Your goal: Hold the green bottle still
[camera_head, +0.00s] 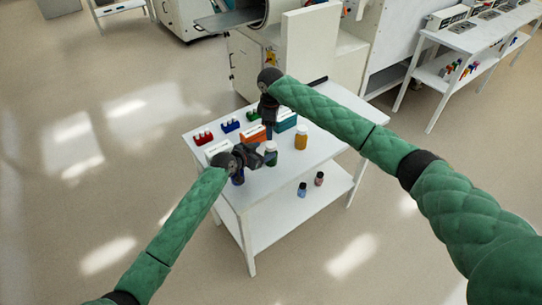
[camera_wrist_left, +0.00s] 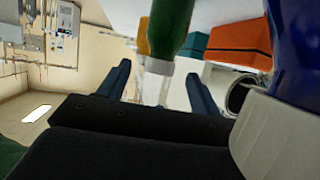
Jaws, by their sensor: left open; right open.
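The green bottle (camera_head: 271,148) stands on the white table, just past my left gripper (camera_head: 261,158). In the left wrist view the green bottle (camera_wrist_left: 172,22) appears with its pale cap toward the bottom of the picture. My left gripper (camera_wrist_left: 158,88) is open there, with a finger on each side of the cap; I see gaps between the fingers and the bottle. I cannot tell how deep the bottle is between them. My right gripper (camera_head: 268,130) points down above the table behind, near the boxes; its jaws are open but small in view.
An orange-yellow bottle (camera_head: 301,138) stands right of the green one. A blue bottle (camera_head: 238,178) stands close by my left gripper, large in its wrist view (camera_wrist_left: 300,50). Orange (camera_head: 253,135) and teal (camera_head: 287,122) boxes stand behind. Two small bottles sit on the lower shelf.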

